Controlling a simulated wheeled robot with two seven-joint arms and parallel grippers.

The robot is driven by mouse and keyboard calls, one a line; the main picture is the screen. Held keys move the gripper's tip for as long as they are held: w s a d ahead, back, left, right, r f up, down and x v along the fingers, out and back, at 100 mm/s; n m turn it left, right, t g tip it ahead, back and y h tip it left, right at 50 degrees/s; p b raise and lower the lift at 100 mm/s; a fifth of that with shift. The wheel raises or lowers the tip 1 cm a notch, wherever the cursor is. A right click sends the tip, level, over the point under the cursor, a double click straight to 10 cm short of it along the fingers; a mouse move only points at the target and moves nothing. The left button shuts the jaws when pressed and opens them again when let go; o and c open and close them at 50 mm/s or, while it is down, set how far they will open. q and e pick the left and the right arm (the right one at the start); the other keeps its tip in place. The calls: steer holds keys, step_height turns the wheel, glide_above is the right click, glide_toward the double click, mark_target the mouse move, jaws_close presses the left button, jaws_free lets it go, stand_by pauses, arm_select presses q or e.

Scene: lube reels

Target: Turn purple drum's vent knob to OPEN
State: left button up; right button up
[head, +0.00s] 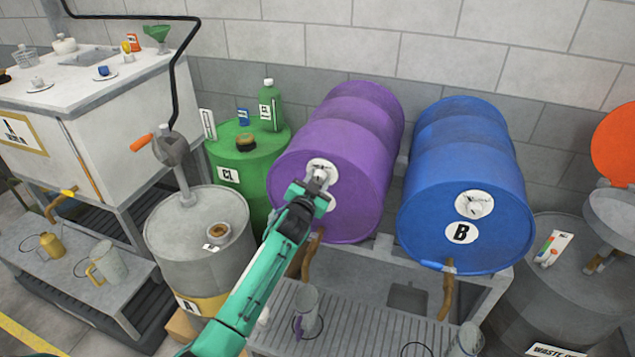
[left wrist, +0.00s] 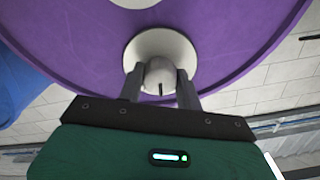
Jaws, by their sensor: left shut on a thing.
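The purple drum (head: 339,140) lies on its side on a rack, its round face toward me. Its vent knob (left wrist: 160,77) sits on a round white plate (left wrist: 160,48) and shows as a pale rounded knob with a dark mark on it. My left gripper (head: 317,183) reaches up to this plate. In the left wrist view, the fingers of my left gripper (left wrist: 161,88) are closed on both sides of the knob. In the head view the gripper covers most of the knob and part of the drum's lower label. My right gripper is not in view.
The blue drum B (head: 463,180) lies to the right, with its own knob. A green drum (head: 245,175) and a grey drum with a hand pump (head: 195,230) stand to the left. Below, a slatted shelf (head: 340,335) holds a mug (head: 307,310).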

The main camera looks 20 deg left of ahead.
arm_select(q)
steer(key=m, duration=0.4)
steer(key=shift+m, duration=1.6)
steer(key=o, duration=1)
